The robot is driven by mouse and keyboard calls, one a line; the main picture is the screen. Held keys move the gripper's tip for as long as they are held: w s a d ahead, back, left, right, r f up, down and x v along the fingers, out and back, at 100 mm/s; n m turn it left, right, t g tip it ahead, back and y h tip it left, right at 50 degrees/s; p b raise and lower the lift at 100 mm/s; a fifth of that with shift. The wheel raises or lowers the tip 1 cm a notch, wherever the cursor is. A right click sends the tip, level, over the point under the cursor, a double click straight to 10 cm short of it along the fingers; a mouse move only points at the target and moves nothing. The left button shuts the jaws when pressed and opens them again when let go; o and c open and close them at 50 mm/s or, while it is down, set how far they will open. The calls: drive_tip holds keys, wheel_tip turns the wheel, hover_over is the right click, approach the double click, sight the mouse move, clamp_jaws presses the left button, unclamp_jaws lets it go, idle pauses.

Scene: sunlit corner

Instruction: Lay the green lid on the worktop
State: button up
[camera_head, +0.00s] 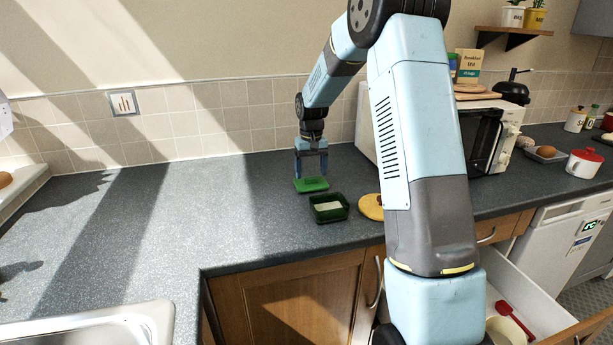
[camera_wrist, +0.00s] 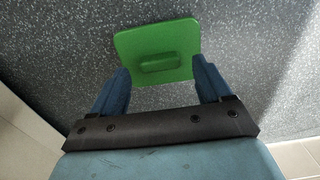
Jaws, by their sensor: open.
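The green lid (camera_head: 312,185) lies flat on the dark speckled worktop (camera_head: 240,190), just behind the green box. In the wrist view the lid (camera_wrist: 182,41) shows its raised handle facing up. My gripper (camera_head: 311,173) is above the lid, pointing down. In the wrist view my gripper (camera_wrist: 163,78) has its two blue fingers spread apart, one toward each side of the handle, with nothing between them. The dark green box (camera_head: 329,216) stands open in front of the lid with something pale inside.
A round yellow-brown board or lid (camera_head: 371,207) lies right of the box, partly behind my arm. A microwave (camera_head: 492,140) stands at the right. The worktop left of the lid is clear. A drawer (camera_head: 545,320) is open below right.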

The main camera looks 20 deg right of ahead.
sight(311, 177)
wheel_tip(311, 177, up, 10)
drive_tip(key=s+r+t, duration=0.1)
drive_tip(key=s+r, duration=0.7)
drive_tip(key=s, duration=0.2)
drive_tip(key=s+a+r+t, duration=0.1)
drive_tip(key=s+t, duration=0.3)
drive_tip(key=s, duration=2.7)
drive_tip(key=shift+a+r+t, duration=0.25)
drive_tip(key=shift+r+t, duration=0.05)
